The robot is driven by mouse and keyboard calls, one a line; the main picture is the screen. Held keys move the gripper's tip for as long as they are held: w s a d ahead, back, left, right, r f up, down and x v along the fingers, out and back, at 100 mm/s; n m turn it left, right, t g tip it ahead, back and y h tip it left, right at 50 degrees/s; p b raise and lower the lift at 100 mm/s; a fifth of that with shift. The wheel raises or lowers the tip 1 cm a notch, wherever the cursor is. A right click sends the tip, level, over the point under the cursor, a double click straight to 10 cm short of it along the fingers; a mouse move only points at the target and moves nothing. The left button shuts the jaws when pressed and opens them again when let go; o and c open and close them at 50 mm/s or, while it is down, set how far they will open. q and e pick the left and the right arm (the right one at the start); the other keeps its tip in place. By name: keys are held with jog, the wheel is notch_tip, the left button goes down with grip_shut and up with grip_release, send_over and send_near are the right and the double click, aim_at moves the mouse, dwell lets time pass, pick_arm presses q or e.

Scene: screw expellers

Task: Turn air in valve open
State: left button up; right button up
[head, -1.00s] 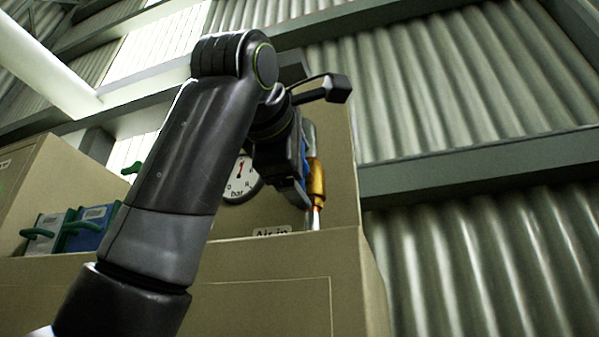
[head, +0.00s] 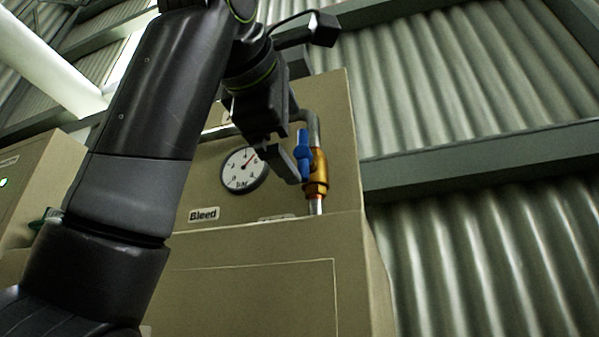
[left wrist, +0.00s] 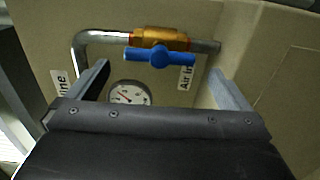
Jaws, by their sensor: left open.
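The air in valve has a brass body (head: 318,172) on a grey pipe at the panel's right side. Its blue handle (head: 303,154) lies roughly along the pipe. In the left wrist view the handle (left wrist: 160,57) lies level along the pipe, in front of the brass body (left wrist: 160,39). My left gripper (head: 285,160) is open, beside the handle on its left in the head view. In the left wrist view its two fingers (left wrist: 158,72) stand apart on either side of the handle, with nothing held. The handle appears clear of the fingers. My right gripper is not in view.
A round gauge (head: 244,170) is left of the valve, with a red needle pointing up and right. A "Bleed" label (head: 204,214) is below it. An "Air in" label (left wrist: 186,78) is by the valve. A corrugated wall (head: 470,90) stands at the right.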

pick_arm(q)
jog(key=b+v, duration=0.2)
jog(key=v, duration=0.9)
jog(key=shift+s, duration=0.2)
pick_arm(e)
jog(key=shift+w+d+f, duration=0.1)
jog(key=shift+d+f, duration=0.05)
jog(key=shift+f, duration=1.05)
pick_arm(q)
jog(key=shift+a+r, duration=0.1)
